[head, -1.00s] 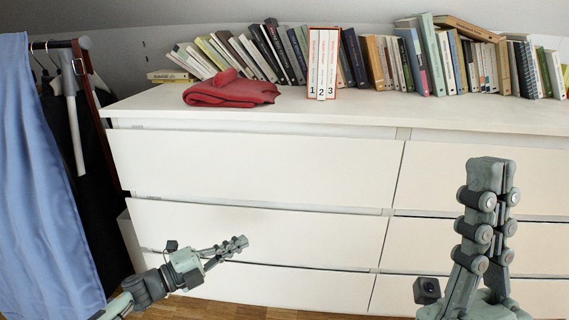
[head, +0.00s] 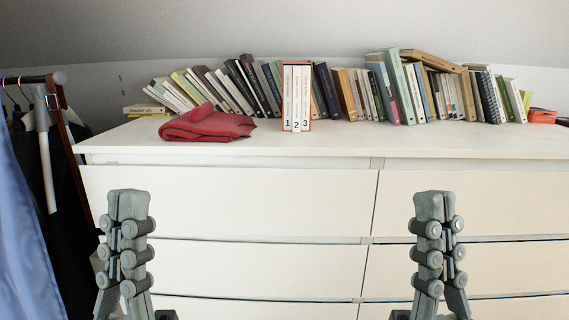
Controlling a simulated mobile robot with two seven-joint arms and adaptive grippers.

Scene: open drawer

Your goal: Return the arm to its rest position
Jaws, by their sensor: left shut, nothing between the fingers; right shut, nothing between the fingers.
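My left gripper (head: 128,205) points up in front of the left column of drawers, with its fingers shut and empty. My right gripper (head: 434,207) points up in front of the right column, also shut and empty. Both stand at about the same height, one on each side of the picture. Behind them is a white dresser (head: 230,205). Its upper left drawer front looks slightly tilted, with a narrow gap under the top. The lower parts of both arms leave the bottom of the picture.
On the dresser top lie a folded red cloth (head: 207,124), a boxed set of numbered books (head: 296,97) and a long row of leaning books (head: 400,85). A clothes rack (head: 42,78) with a blue garment (head: 25,240) stands at the left. The space between the grippers is clear.

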